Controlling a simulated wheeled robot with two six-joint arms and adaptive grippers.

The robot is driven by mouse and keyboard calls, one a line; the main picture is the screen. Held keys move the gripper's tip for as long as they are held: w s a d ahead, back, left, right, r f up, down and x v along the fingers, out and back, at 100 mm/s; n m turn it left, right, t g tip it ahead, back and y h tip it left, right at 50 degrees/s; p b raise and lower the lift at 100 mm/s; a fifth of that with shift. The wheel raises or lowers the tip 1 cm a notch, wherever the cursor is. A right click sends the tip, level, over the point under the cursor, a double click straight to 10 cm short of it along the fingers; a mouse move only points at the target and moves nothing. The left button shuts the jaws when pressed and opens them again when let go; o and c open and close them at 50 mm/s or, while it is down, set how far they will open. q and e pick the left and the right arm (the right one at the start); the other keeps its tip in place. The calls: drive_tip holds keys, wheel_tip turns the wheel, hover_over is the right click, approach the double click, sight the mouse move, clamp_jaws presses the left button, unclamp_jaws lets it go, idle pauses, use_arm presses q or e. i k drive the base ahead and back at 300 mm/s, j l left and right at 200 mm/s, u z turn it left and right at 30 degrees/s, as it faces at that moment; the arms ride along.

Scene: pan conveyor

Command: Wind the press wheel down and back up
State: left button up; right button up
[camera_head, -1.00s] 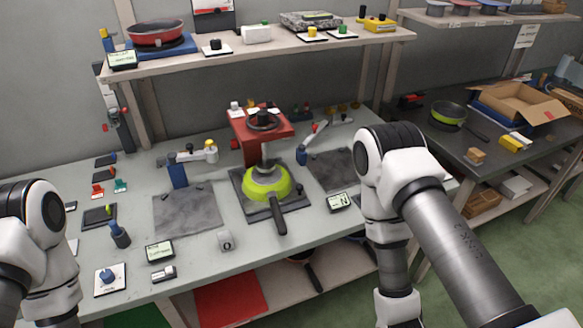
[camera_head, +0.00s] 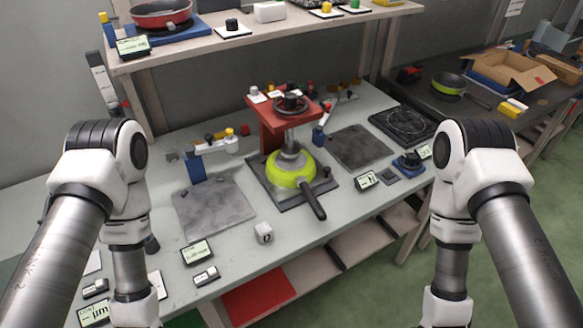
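The red press (camera_head: 272,130) stands at the back middle of the grey workbench. Its dark round press wheel (camera_head: 291,104) lies flat on top, with a knob at its middle. The silver press ram (camera_head: 290,148) reaches down to the green pan (camera_head: 287,171), and I cannot tell whether it touches. The pan sits on a dark plate (camera_head: 262,184) with its black handle (camera_head: 313,200) pointing to the front right. My two arms stand at the left and right, both well apart from the press. Neither gripper shows; both lie below the picture.
A grey mat (camera_head: 215,208) lies left of the press and another (camera_head: 360,147) lies right. A blue clamp post (camera_head: 195,170) stands beside the left mat.

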sight(291, 100)
drive_tip(key=i+l+u, duration=0.1)
drive_tip(key=l, duration=0.3)
drive_tip(key=i+l+u, duration=0.1)
drive_tip(key=l, duration=0.35)
drive_tip(key=i+l+u, duration=0.1)
drive_tip(key=l, duration=0.35)
drive_tip(key=i, duration=0.1)
